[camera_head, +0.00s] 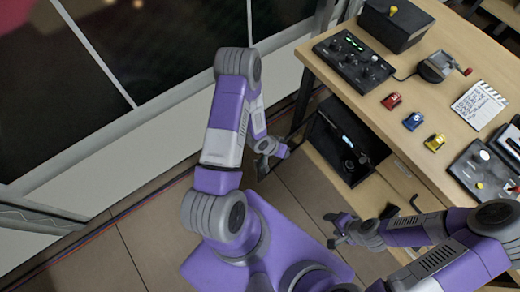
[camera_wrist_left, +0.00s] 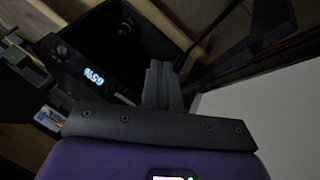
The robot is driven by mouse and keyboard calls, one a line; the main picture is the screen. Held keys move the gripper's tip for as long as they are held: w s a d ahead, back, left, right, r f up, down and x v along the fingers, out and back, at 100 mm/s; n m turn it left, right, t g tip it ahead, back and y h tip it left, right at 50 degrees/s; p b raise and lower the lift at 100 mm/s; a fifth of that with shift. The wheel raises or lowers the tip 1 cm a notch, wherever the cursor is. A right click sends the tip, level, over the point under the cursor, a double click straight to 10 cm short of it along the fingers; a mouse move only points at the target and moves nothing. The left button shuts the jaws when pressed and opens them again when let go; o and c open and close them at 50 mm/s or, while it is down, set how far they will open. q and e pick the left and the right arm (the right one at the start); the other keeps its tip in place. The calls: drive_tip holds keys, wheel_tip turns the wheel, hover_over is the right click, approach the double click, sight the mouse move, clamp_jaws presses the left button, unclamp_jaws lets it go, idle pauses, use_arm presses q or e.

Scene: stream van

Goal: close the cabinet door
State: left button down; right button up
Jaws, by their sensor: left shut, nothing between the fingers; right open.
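A black cabinet-like box (camera_head: 345,145) with a small lit strip stands on the lower shelf of the desk. In the left wrist view a black panel with a lit digit display (camera_wrist_left: 95,75) shows beside a dark box-like opening (camera_wrist_left: 150,42). A dark slab edge runs along the right of that opening; I cannot tell for certain whether it is the door. My left gripper (camera_head: 272,152) is shut and empty, to the left of the box; its fingers show in the wrist view (camera_wrist_left: 162,85). My right gripper (camera_head: 340,228) is open, below the box in the picture, near the desk's lower part.
The wooden desk (camera_head: 425,135) holds a control panel (camera_head: 353,60), a black box (camera_head: 396,22), several toy cars, a clapperboard (camera_head: 479,104) and another panel (camera_head: 480,172). A pale wall with dark windows (camera_head: 60,85) bounds the left. Tiled floor (camera_head: 150,245) lies between.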

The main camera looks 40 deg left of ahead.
use_arm(q)
drive_tip(key=w+a+m+t+h, duration=0.1)
drive_tip(key=w+a+m, duration=0.1)
drive_tip(key=a, duration=0.8)
drive_tip(key=s+a+m+g+h, duration=0.2)
drive_tip(key=s+a+m, duration=0.1)
drive_tip(key=s+a, duration=0.55)
drive_tip(key=d+r+b+x, duration=0.1)
drive_tip(key=b+x, duration=0.3)
drive_tip(key=x, duration=0.7)
drive_tip(key=shift+d+f, duration=0.3)
drive_tip(key=shift+d, duration=0.15)
